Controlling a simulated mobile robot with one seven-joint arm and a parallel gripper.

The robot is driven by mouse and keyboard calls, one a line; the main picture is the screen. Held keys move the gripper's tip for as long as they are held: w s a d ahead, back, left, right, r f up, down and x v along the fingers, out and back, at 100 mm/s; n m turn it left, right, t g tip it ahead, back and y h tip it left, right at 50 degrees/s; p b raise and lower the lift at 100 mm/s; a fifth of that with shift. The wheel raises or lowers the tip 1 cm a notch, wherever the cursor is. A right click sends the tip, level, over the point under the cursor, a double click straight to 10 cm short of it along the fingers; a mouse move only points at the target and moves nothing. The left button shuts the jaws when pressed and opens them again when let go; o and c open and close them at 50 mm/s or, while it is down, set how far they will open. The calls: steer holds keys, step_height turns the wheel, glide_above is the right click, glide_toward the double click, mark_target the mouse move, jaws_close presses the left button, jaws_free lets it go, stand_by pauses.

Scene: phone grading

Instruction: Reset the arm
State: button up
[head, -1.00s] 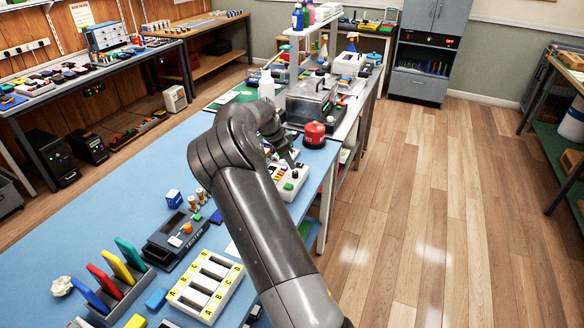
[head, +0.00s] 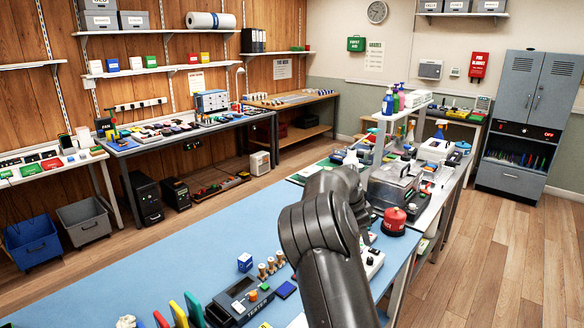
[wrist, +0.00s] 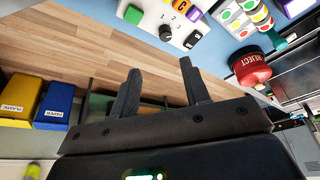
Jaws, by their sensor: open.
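My arm rises from the bottom of the head view over the blue bench (head: 160,262) and hides part of it. In the head view the bent joint covers my gripper. In the wrist view my gripper (wrist: 160,90) is open, its two dark fingers well apart with nothing between them. Beyond the fingers lie wooden floor and the underside of a bench. A white panel with a black knob (wrist: 166,32) is at the top of the wrist view. A red round unit marked REJECT (wrist: 250,68) is at its right.
The black tester (head: 240,302) and colored upright slabs (head: 194,308) stand on the bench. The red unit (head: 393,220) and a clear-lidded machine (head: 392,186) sit close to my arm. Yellow (wrist: 54,104) and blue (wrist: 20,96) bins show in the wrist view. The floor at right is clear.

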steer(key=s+a+r+n+t+y, duration=0.1)
steer(key=s+a+r+n, duration=0.15)
steer(key=s+r, duration=0.4)
steer(key=s+a+r+n+t+y, duration=0.1)
steer(key=s+r+n+y, duration=0.15)
steer(key=s, duration=0.65)
steer(key=s+a+r+n+t+y, duration=0.1)
steer(key=s+a+r+n, duration=0.15)
steer(key=s+r, duration=0.35)
steer(key=s+a+f+n+t, duration=0.1)
steer(key=s+a+n, duration=0.2)
steer(key=s, duration=0.8)
steer(key=s+a+f+n+t, duration=0.1)
steer(key=s+a+n, duration=0.3)
steer(key=s, duration=0.7)
steer(key=n, duration=0.2)
steer(key=shift+n, duration=0.35)
steer(key=shift+h, duration=0.25)
steer(key=shift+c, duration=0.3)
